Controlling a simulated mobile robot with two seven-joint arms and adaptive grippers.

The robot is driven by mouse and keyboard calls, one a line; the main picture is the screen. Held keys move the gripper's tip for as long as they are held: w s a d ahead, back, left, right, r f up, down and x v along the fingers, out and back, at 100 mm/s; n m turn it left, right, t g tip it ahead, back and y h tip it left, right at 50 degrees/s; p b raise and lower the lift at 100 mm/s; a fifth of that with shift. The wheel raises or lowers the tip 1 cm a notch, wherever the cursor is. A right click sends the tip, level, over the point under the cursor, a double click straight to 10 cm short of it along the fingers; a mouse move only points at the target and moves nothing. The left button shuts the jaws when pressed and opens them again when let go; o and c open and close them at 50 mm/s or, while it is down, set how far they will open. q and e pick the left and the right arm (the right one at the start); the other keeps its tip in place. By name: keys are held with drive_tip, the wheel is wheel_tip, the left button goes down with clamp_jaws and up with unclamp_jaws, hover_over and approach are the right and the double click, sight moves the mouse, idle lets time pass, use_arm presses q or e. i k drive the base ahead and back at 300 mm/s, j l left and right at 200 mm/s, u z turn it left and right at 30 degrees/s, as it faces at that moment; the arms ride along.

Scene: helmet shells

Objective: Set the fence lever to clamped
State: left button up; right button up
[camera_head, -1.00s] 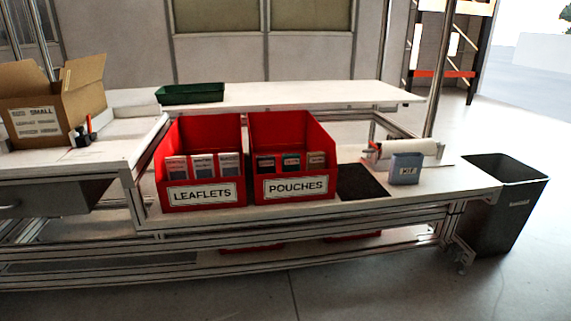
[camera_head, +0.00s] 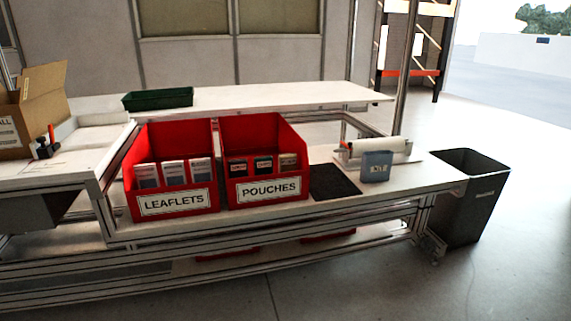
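A small black device with an upright orange-red tip (camera_head: 47,144) stands on the left worktop beside the cardboard box. It looks like a lever or clamp, but it is too small to read its setting, and I cannot tell for sure that it is the fence lever. Another small red part (camera_head: 344,148) shows at the left end of the white roll on the right worktop. Neither of my grippers is in view.
An open cardboard box (camera_head: 38,100) stands at far left. A green tray (camera_head: 158,98), blue box (camera_head: 377,166), white roll (camera_head: 382,147) and dark waste bin (camera_head: 475,205) stand around. Floor in front is clear.

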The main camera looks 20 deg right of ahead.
sight(50, 126)
drive_tip(key=i+j, duration=0.2)
drive_tip(key=j, duration=0.3)
drive_tip(key=i+j+z, duration=0.1)
drive_tip(key=j, duration=0.4)
drive_tip(key=i+j+z, duration=0.1)
drive_tip(key=j, duration=0.4)
drive_tip(key=i+j, duration=0.25)
drive_tip(key=j, duration=0.25)
drive_tip(key=i+j+z, duration=0.1)
drive_tip(key=j, duration=0.4)
drive_tip(key=i+j, duration=0.15)
drive_tip(key=j, duration=0.4)
drive_tip(key=i+j+z, duration=0.15)
drive_tip(key=j, duration=0.35)
drive_tip(key=i+j, duration=0.1)
drive_tip(key=j, duration=0.45)
drive_tip(key=k+l+u, duration=0.1)
drive_tip(key=l, duration=0.2)
